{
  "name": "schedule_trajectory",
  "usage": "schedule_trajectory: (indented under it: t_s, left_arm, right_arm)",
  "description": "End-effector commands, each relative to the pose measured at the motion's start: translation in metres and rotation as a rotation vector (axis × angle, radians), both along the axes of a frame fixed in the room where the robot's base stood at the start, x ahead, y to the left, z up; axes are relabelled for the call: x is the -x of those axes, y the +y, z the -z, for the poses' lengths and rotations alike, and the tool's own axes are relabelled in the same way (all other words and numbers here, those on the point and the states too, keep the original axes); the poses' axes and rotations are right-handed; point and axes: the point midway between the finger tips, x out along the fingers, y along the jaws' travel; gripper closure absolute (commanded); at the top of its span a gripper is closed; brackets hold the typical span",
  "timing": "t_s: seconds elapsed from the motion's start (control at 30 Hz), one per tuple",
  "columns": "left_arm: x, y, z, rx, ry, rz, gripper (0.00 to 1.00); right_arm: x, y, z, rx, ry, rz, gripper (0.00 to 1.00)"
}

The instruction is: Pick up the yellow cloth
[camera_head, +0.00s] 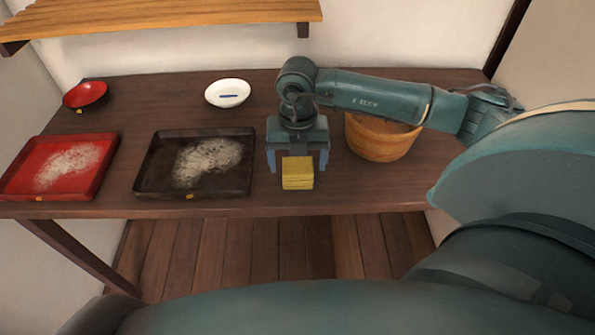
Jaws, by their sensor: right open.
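The yellow cloth (298,174) is a small folded block near the front edge of the dark wooden table (370,189). My right gripper (297,164) points down over it, with its two blue-grey fingers apart. One finger is left of the cloth and the other is at its right side. I cannot tell whether the fingers touch it or how high they are above the table. The cloth's far part is hidden behind nothing clear but lies close under the gripper body. My left gripper is not in view.
A dark tray (144,178) and a red tray (17,182), both with whitish patches, lie to the left. A red bowl (85,95) and a white dish (228,93) stand behind them. A wooden tub (381,138) stands right of the gripper. A shelf (170,13) hangs above.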

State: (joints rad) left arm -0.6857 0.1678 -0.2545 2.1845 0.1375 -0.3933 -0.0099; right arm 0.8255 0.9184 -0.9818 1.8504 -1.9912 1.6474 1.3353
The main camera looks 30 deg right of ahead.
Motion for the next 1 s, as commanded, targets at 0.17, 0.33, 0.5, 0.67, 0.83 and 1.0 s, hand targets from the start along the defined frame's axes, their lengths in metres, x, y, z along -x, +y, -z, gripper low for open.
schedule_trajectory:
  t_s: [0.17, 0.33, 0.5, 0.67, 0.83, 1.0]
  left_arm:
    - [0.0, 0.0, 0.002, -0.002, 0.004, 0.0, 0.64]
    - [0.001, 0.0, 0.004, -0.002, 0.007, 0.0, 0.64]
    - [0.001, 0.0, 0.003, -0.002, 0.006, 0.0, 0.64]
    - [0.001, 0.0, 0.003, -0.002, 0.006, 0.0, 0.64]
    - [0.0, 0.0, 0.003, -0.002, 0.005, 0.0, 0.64]
    - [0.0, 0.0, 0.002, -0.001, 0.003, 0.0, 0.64]
  right_arm:
    - [0.0, 0.0, 0.017, 0.0, 0.001, 0.0, 0.16]
    - [0.0, 0.0, 0.017, -0.001, -0.001, -0.001, 0.16]
    - [0.0, 0.001, 0.017, -0.001, -0.001, -0.001, 0.26]
    - [0.0, 0.001, 0.017, -0.001, -0.001, -0.001, 0.39]
    - [0.0, 0.001, 0.017, -0.001, -0.001, -0.001, 0.53]
    - [0.0, 0.001, 0.017, -0.001, -0.001, -0.001, 0.64]
